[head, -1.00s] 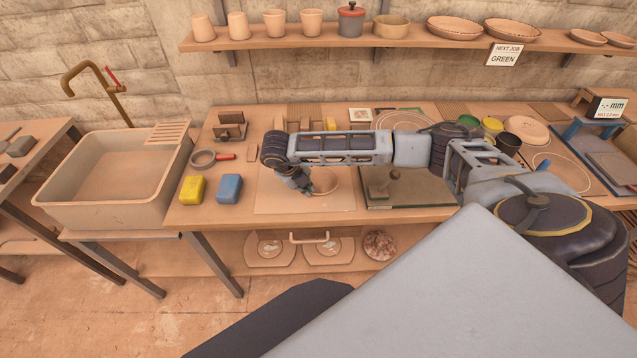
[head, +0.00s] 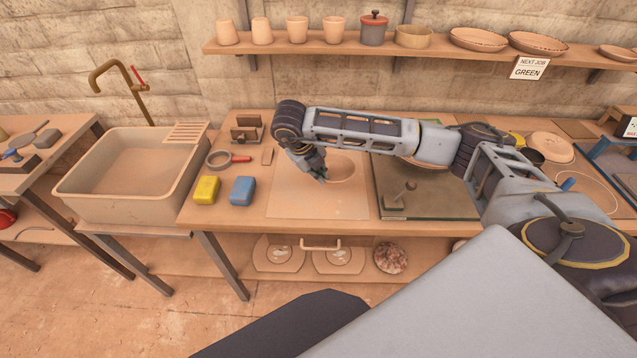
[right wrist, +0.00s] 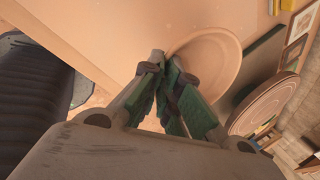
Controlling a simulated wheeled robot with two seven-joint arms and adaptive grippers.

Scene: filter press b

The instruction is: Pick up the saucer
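The saucer (head: 345,168) is a shallow, clay-coloured round dish over the pale board on the worktop, partly hidden by my right gripper in the head view. My right gripper (head: 320,176) points down at the saucer's left edge. In the right wrist view, the saucer (right wrist: 215,62) shows just beyond the fingers. The green-padded fingertips (right wrist: 164,64) are close together at its rim and look shut on it. I cannot tell whether the saucer is clear of the board. My left gripper is not in view.
A yellow sponge (head: 206,190) and a blue sponge (head: 242,190) lie left of the board (head: 300,204). A dark slab (head: 440,206) with a knobbed tool (head: 398,197) is on the right. The sink (head: 130,175) stands at left; a shelf (head: 350,48) of pots runs above.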

